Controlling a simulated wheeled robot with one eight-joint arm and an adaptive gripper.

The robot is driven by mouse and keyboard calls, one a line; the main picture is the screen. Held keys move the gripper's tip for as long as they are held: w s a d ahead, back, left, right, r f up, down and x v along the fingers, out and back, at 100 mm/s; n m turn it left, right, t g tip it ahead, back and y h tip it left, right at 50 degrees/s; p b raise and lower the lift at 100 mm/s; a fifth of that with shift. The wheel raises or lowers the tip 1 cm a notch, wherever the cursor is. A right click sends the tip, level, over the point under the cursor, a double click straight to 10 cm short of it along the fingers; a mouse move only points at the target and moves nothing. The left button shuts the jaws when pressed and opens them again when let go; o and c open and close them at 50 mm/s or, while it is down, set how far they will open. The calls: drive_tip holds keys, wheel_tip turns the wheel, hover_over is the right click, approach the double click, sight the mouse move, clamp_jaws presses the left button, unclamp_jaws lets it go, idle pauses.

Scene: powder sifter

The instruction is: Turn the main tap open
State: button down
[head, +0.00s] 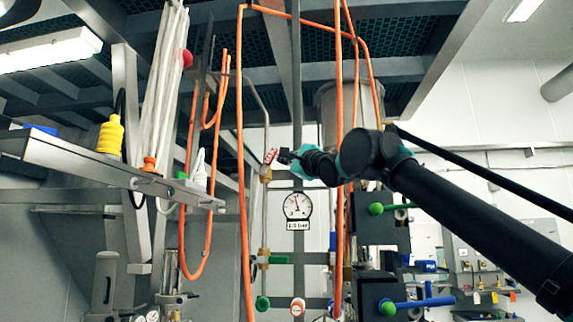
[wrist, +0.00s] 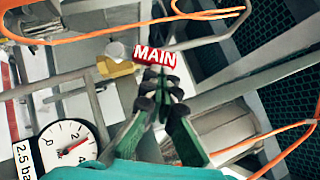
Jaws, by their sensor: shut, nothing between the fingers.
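The main tap has a red handle (head: 270,156) with white lettering, on a brass body (head: 265,174) on a vertical pipe. In the wrist view the handle reads "MAIN" (wrist: 154,55), and the brass body (wrist: 115,67) shows to its left. The handle is tilted in the head view. My gripper (head: 284,156) reaches in from the right, its tips just beside the handle. In the wrist view my gripper (wrist: 163,88) is shut and empty, with the tips just below the sign. I cannot tell whether they touch it.
A round gauge (head: 297,205) marked 2.5 bar hangs below the tap. Orange hoses (head: 243,120) run down on both sides of it. A shelf (head: 90,163) with a yellow bottle (head: 110,135) is at left. Green-handled (head: 376,209) and blue-handled (head: 425,302) valves are lower right.

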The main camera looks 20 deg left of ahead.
sight(272, 149)
drive_tip(key=shift+s+a+r, duration=0.1)
drive_tip(key=shift+a+r, duration=0.4)
drive_tip(key=shift+r, duration=0.25)
drive_tip(key=shift+s+a+r, duration=0.15)
drive_tip(key=shift+a+r, duration=0.35)
drive_tip(key=shift+a, duration=0.15)
